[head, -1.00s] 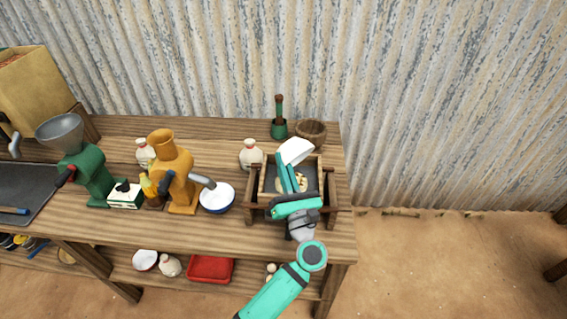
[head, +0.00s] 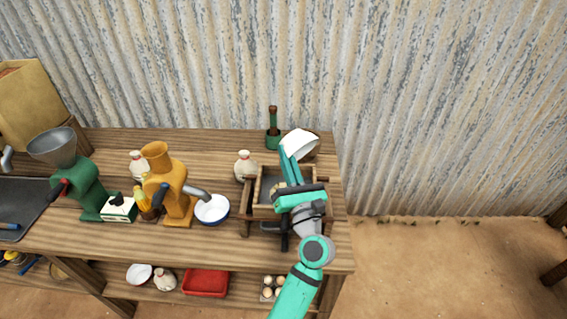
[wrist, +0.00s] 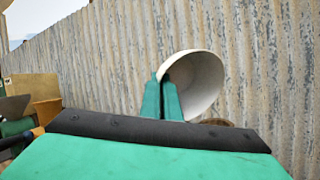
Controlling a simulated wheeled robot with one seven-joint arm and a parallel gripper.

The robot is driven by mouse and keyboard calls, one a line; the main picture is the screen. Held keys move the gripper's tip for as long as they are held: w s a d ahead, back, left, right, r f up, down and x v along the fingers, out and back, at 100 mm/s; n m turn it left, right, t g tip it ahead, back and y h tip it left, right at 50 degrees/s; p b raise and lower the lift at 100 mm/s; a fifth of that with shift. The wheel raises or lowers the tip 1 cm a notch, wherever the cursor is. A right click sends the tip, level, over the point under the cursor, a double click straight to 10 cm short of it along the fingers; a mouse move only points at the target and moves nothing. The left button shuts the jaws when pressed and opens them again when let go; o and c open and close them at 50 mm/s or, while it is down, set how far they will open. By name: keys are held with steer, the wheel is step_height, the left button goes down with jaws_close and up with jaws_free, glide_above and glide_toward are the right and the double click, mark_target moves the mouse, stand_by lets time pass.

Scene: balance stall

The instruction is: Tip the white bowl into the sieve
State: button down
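The white bowl (head: 300,141) is held at its rim by my gripper (head: 288,160), above the back right of the bench. In the wrist view the white bowl (wrist: 203,85) is tipped on its side and the part of its inside that shows looks empty. The gripper fingers (wrist: 163,98) are close together at its rim. The sieve (head: 257,187) is a wooden-framed tray on a stand, below and nearer than the bowl. A pale patch of contents shows in it; my gripper and wrist hide much of it.
A white bowl with a blue rim (head: 212,209) stands left of the sieve, by the orange mill (head: 172,185). The corrugated wall (head: 430,100) closes the back.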

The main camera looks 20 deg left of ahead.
step_height(320, 180, down, 5)
steer(key=s+a, duration=0.1)
steer(key=s, duration=0.1)
steer(key=w+a+n+g+h, duration=0.1)
steer(key=a+n+g+h, duration=0.1)
steer(key=a+g+h, duration=0.1)
steer(key=w+a+n+g+h, duration=0.2)
steer(key=a+g+h, duration=0.1)
steer(key=g+h, duration=0.2)
steer(key=w+a+n+g+h, duration=0.1)
steer(key=a+n+g+h, duration=0.1)
steer(key=a+g+h, duration=0.1)
steer(key=shift+w+f+g+h, duration=0.2)
steer(key=shift+f+g+h, duration=0.15)
steer(key=shift+g+h, duration=0.4)
steer(key=h, duration=0.1)
steer(key=g+h, duration=0.1)
steer(key=n+g+h, duration=0.1)
steer(key=shift+w+a+f, duration=0.1)
steer(key=shift+w+a, duration=0.2)
steer(key=shift+a, duration=0.1)
stand_by(0.6)
steer(key=shift+d, duration=0.1)
stand_by(0.7)
